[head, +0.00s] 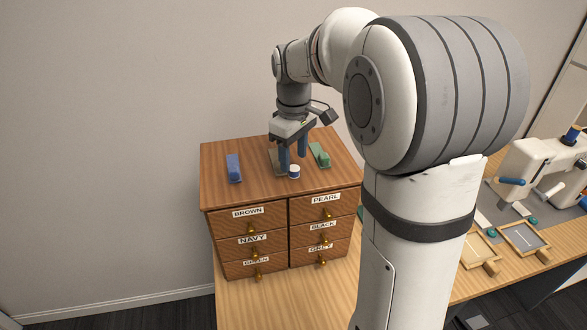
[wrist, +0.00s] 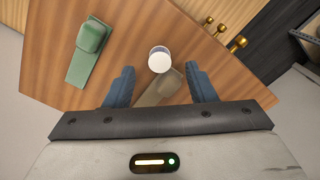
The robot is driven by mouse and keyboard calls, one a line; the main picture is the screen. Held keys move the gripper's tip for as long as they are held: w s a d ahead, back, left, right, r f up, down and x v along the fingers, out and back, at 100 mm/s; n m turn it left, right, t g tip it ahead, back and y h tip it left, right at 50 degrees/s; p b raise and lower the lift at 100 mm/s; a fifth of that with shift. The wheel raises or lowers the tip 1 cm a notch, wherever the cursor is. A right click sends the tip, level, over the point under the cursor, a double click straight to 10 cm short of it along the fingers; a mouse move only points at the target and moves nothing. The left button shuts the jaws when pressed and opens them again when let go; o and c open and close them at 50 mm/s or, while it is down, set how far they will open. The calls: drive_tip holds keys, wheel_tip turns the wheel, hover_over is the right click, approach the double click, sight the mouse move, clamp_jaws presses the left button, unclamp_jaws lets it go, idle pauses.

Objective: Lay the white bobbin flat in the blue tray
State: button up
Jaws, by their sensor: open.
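A small round bobbin (head: 294,171) with a white top and a bluish band on its side stands on the wooden drawer cabinet's top. In the wrist view the bobbin (wrist: 159,61) shows its white round face, just beyond and between my fingertips, apparently untouched. My gripper (head: 294,160) points down over the cabinet top with its blue fingers apart; it also shows in the wrist view (wrist: 160,71). On the bench at right lies a wood-framed tray with a blue-grey floor (head: 523,238); I cannot tell surely whether it is the blue tray.
On the cabinet top (head: 258,190) stand a blue block-like holder (head: 234,167), a green one (head: 319,155) and a grey-brown one (wrist: 160,88) near my fingers. Another framed tray (head: 480,248) and a white sewing machine (head: 540,165) are at right. Labelled drawers have projecting brass knobs.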

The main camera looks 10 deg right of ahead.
sight(294, 172)
drive_tip(key=shift+f, duration=1.45)
drive_tip(key=shift+c, duration=0.4)
clamp_jaws()
drive_tip(key=shift+r, duration=0.1)
